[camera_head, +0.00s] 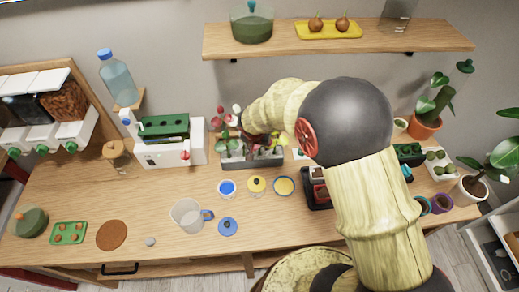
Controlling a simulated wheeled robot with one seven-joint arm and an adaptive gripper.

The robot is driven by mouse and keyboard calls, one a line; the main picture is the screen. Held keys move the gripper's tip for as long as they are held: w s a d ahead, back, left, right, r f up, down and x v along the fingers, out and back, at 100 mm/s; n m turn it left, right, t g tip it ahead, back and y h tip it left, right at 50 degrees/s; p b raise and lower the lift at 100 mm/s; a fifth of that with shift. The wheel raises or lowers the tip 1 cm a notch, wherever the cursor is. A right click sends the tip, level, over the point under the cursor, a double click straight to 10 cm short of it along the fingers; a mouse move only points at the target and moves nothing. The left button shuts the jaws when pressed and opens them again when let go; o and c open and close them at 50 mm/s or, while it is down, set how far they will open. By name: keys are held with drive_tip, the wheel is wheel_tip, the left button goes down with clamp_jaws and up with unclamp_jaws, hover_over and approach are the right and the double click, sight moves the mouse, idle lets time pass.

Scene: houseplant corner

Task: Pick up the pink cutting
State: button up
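A grey rack (264,162) with several small cuttings stands at the back middle of the wooden counter. A pink-red cutting (221,113) with green leaves shows at the rack's left side; the picture is too small to separate its stem from its neighbours. My arm reaches over the counter from the right, and my gripper (256,139) is at the rack, just right of the pink-red cutting. My wrist covers most of the gripper and the rack's upper part. Whether the fingers are open or shut on anything is hidden.
A white box with a green top (165,128) stands left of the rack. In front are small lidded pots (284,186) and a clear measuring jug (187,215). A shelf (300,44) hangs above. A dark tray (318,190) and potted plants (425,124) stand right.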

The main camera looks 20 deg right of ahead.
drive_tip(key=c, duration=0.3)
drive_tip(key=c, duration=0.4)
clamp_jaws()
